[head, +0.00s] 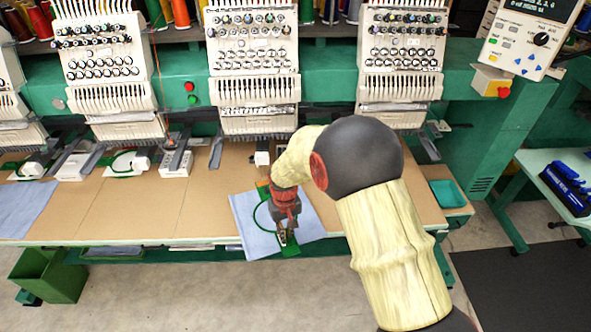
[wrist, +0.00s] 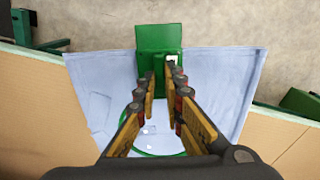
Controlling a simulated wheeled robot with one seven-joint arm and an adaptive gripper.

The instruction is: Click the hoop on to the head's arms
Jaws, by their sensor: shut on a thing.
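The green hoop (head: 257,218) holds a pale blue cloth (head: 250,240) on the brown table in front of the middle machine head. My gripper (head: 288,238) is shut on the hoop's green bracket at its front side. In the wrist view my gripper (wrist: 161,80) has a finger on each side of the green bracket (wrist: 158,38), and the ring (wrist: 153,155) shows beneath, partly hidden by the fingers. The middle head (head: 252,70) stands behind. A white part (head: 262,158) shows under it; my arm hides what is to its right, so the hoop's contact with the arms cannot be told.
Other heads (head: 108,65) and (head: 403,65) stand to either side, with hoops and white parts below the left ones. The table's front edge is close to the cloth. A green bin (head: 50,277) stands on the floor at left. A teal tray (head: 447,193) lies at right.

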